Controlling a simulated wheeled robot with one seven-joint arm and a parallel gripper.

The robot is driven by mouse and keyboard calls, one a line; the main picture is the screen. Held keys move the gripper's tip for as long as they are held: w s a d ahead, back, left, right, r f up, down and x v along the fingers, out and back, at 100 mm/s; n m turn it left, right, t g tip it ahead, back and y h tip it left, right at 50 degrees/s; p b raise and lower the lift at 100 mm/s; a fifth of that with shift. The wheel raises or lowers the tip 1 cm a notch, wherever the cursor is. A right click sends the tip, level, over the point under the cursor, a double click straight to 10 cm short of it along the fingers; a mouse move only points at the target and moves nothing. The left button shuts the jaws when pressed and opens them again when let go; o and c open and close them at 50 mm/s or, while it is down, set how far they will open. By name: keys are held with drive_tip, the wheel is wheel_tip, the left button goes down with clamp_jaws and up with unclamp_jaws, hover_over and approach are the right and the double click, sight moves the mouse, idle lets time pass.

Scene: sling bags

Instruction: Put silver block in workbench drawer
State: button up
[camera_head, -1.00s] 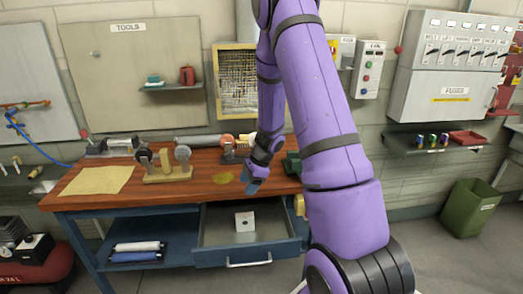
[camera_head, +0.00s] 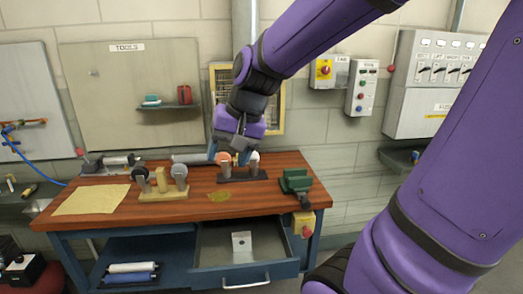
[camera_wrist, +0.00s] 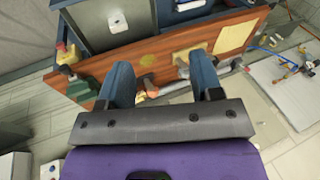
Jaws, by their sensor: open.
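The silver block (camera_head: 241,241), a pale box with a small dark spot on its face, lies in the open workbench drawer (camera_head: 208,258), near its back. The block also shows small in the wrist view (camera_wrist: 117,22), inside the drawer (camera_wrist: 88,35). My gripper (camera_head: 231,160) is above the back of the workbench (camera_head: 120,215), near the tool stands, well above and behind the drawer.
A green vise (camera_head: 296,184) stands at the bench's right end, above a yellow box with a red button (camera_head: 303,224). Wooden stands (camera_head: 163,190) and a yellow sheet (camera_head: 92,200) occupy the left and middle. Bare bench top lies behind the drawer.

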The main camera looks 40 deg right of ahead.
drive_tip(key=s+r+n+h, duration=0.1)
drive_tip(key=s+r+n, duration=0.1)
drive_tip(key=s, duration=0.3)
drive_tip(key=s+r+n+t+h, duration=0.1)
drive_tip(key=s+r+n, duration=0.1)
drive_tip(key=s, duration=0.4)
drive_tip(key=shift+a+r+n+t+h, duration=0.3)
drive_tip(key=shift+a+n, duration=0.1)
drive_tip(key=shift+n, duration=0.5)
